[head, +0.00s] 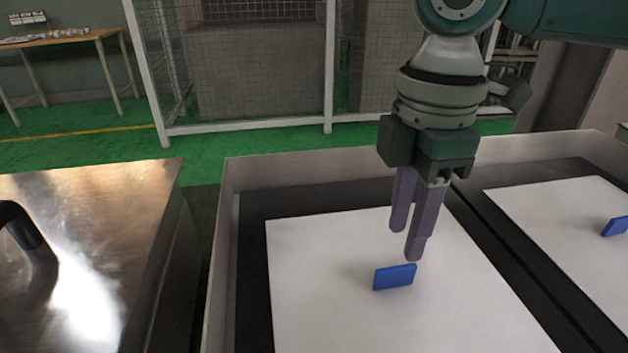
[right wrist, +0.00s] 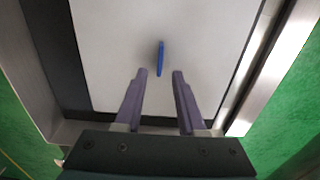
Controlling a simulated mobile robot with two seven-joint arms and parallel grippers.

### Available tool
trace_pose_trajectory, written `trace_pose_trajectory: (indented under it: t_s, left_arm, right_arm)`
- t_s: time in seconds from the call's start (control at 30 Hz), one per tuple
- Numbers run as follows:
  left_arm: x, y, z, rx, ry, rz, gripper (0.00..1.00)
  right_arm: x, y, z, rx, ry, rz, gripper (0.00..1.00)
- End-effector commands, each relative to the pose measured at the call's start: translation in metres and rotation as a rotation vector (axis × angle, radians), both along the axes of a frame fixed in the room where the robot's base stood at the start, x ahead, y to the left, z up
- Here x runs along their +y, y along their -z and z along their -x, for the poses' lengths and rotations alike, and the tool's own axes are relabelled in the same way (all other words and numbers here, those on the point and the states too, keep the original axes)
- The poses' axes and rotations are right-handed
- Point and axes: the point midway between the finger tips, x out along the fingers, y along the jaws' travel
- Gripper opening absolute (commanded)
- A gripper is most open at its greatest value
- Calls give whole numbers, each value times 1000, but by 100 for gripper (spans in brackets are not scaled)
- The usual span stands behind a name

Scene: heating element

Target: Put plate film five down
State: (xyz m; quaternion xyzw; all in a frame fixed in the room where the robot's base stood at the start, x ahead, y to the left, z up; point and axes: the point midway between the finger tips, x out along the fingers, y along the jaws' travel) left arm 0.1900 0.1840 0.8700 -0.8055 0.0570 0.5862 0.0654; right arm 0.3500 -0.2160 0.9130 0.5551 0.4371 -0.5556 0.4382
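A small blue plate film (head: 394,277) stands on its edge on a white sheet (head: 310,300) in a metal-walled tray. It also shows in the right wrist view (right wrist: 160,58), just beyond and between the fingertips. My right gripper (head: 405,243) hangs above the sheet, pointing down, slightly above and behind the blue piece. Its two purple fingers are apart with nothing between them; the right wrist view (right wrist: 161,72) shows the gap. My left gripper is out of view.
A second blue piece (head: 615,226) stands on another white sheet (head: 560,225) at the right. The tray's metal wall (head: 300,168) rises around the sheets. A shiny metal surface (head: 110,230) with a black curved part (head: 22,228) is at the left. A mesh fence (head: 250,60) stands behind.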

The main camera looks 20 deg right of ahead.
Motion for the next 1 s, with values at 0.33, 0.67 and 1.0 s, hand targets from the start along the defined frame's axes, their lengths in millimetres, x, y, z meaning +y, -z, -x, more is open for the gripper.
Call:
trace_pose_trajectory:
  t_s: [0.33,0.67,1.0]
  left_arm:
    - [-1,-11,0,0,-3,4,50]
    - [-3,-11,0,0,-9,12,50]
    - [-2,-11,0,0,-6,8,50]
  right_arm:
    - [2,-50,1,0,-2,-2,39]
    - [97,1,47,-84,55,-192,39]
    - [104,22,109,-201,737,-357,39]
